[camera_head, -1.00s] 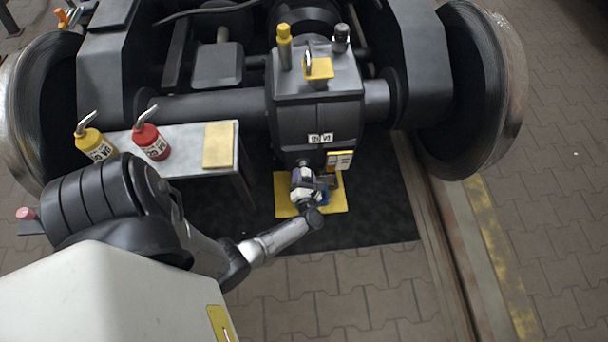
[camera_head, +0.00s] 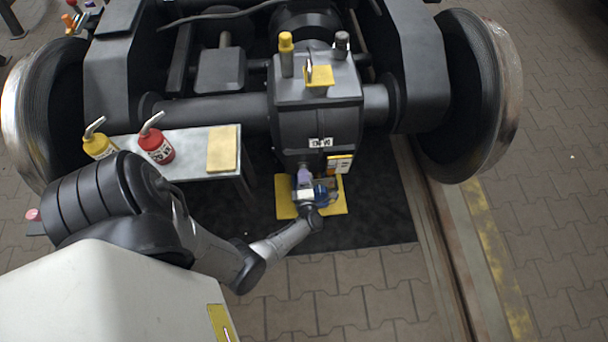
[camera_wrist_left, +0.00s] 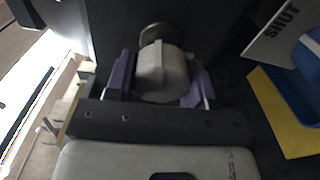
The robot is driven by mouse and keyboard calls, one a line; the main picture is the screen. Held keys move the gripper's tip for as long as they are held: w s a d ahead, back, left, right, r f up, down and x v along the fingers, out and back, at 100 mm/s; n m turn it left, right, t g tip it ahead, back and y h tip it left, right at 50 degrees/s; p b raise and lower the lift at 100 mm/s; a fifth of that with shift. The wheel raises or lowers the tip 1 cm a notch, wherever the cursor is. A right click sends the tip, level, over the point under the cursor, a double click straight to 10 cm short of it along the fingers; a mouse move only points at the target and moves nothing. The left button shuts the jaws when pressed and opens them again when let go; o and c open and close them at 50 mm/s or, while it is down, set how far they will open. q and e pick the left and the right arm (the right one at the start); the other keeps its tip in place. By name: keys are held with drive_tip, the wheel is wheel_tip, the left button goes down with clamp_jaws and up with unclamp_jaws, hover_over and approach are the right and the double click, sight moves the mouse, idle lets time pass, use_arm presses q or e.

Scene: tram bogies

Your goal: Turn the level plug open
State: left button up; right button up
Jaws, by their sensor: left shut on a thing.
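The level plug (camera_wrist_left: 161,76) shows in the left wrist view as a light grey block in front of a round metal stub on the dark gearbox (camera_head: 318,128). My left gripper (camera_wrist_left: 160,68) is shut on it, with a purple finger on each side. In the head view, my left gripper (camera_head: 305,181) is at the gearbox's lower front face and hides the plug. A white card (camera_wrist_left: 285,32) with the word SHUT is to the right of the plug in the left wrist view. My right gripper is not in view.
A blue container (camera_head: 326,193) stands on a yellow mat (camera_head: 285,208), close to the right of my left gripper. Wheels flank the gearbox.

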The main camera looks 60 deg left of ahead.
use_arm(q)
drive_tip(key=m+p, duration=0.1)
drive_tip(key=m, duration=0.2)
drive_tip(key=shift+r+m, duration=0.1)
drive_tip(key=shift+m, duration=0.3)
drive_tip(key=m, duration=0.4)
drive_tip(key=shift+m+p, duration=0.3)
drive_tip(key=shift+p, duration=0.1)
drive_tip(key=m+p, duration=0.1)
drive_tip(key=m, duration=0.5)
drive_tip(key=shift+w, duration=0.1)
drive_tip(key=shift+d+m, duration=0.1)
drive_tip(key=shift+m, duration=1)
drive_tip(key=o, duration=0.9)
